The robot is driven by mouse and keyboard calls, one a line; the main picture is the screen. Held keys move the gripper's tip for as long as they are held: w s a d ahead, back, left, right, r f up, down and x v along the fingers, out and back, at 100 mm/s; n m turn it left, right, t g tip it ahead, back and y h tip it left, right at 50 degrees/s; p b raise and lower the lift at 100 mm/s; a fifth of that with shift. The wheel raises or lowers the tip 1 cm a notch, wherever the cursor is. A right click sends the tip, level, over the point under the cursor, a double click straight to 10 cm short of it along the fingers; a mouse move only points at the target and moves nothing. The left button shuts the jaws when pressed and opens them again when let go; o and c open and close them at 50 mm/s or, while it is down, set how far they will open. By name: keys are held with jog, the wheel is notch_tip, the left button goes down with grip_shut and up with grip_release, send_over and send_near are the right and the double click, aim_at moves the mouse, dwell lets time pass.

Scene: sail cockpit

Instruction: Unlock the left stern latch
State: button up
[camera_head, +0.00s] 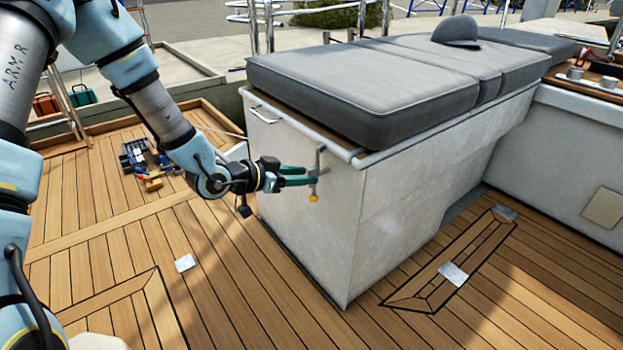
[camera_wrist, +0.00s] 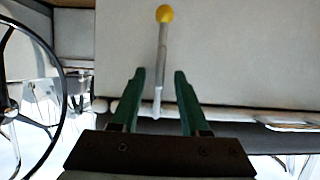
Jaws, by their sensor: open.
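The latch (camera_head: 317,168) is a grey metal lever on the upper end wall of the white bench locker, just below the cushion. It hangs down and ends in a yellow knob (camera_head: 313,198). My gripper (camera_head: 303,176) has teal fingers and is open, reaching at the latch from the left. In the wrist view, which appears upside down, the lever (camera_wrist: 162,62) runs between the two spread fingers of my gripper (camera_wrist: 158,80), and the yellow knob (camera_wrist: 165,14) lies beyond their tips. I cannot tell whether a finger touches the lever.
The white locker (camera_head: 400,190) carries grey cushions (camera_head: 350,85) with a cap (camera_head: 456,31) on top. A metal handle (camera_head: 265,115) sits on its left end. Tools (camera_head: 145,160) lie on the teak deck at left. A steering wheel (camera_wrist: 60,90) shows in the wrist view.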

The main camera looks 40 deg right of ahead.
aim_at(312, 186)
jog(key=shift+x, duration=1.7)
grip_shut()
